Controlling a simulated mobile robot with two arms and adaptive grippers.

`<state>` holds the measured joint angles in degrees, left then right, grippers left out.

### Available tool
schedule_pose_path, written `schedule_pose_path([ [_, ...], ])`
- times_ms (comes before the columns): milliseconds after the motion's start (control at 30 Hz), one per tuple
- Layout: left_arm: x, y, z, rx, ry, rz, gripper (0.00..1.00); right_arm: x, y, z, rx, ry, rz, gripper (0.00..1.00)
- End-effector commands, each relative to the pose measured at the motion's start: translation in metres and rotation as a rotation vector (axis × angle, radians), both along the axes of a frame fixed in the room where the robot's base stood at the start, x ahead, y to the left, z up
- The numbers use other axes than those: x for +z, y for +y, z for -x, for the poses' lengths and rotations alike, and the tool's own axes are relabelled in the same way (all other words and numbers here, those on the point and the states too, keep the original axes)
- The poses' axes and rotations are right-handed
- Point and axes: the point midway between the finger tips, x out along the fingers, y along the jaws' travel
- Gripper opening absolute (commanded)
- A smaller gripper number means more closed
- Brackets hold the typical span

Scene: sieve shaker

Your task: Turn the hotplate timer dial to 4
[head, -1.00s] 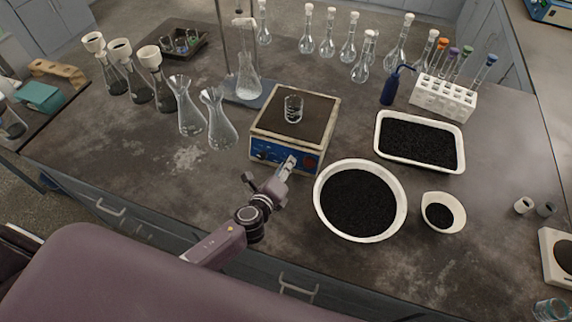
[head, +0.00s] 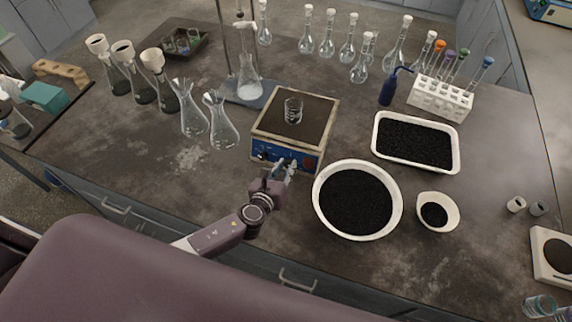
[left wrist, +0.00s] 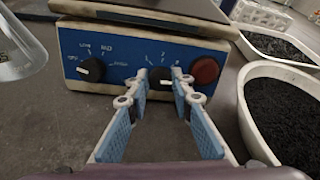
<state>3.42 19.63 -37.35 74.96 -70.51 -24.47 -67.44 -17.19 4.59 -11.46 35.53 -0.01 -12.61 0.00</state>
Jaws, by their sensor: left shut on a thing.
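The hotplate (head: 294,122) stands mid-bench with a small glass beaker (head: 293,109) on its dark top. Its blue front panel (left wrist: 115,58) carries a black knob (left wrist: 91,70) at left, a second black dial (left wrist: 159,77) right of middle, and a round red button (left wrist: 205,71). My left gripper (head: 284,168) is at the panel; in the left wrist view its fingertips (left wrist: 160,82) stand on either side of the second dial, shut on it. The fingers partly hide the dial and its printed marks, so its setting cannot be read. My right gripper is not in view.
A round white bowl of black grains (head: 318,205) stands close to the right of my left gripper. A white tray (head: 458,165) and a small bowl (head: 452,222) lie further right. Glass flasks (head: 222,133) stand left of the hotplate.

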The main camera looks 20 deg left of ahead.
Motion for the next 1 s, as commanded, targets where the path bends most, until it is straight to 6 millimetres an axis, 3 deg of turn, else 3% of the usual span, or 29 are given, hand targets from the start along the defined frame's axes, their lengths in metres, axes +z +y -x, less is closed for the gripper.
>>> schedule_pose_path([
  [667, -0.0021, 0.0003, 0.0012, -0.026, 0.001, -0.064, 0.0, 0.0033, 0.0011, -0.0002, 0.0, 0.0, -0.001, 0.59],
  [700, -0.0021, 0.0003, 0.0012, -0.026, 0.001, -0.064, 0.22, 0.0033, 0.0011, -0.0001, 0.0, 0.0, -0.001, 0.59],
  [867, -0.0015, 0.0002, 0.0009, -0.026, 0.0, -0.063, 0.39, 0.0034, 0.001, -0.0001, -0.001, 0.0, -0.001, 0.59],
  [1000, -0.0009, 0.0001, 0.0005, -0.025, 0.0, -0.062, 0.39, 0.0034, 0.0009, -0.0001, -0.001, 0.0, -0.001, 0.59],
])
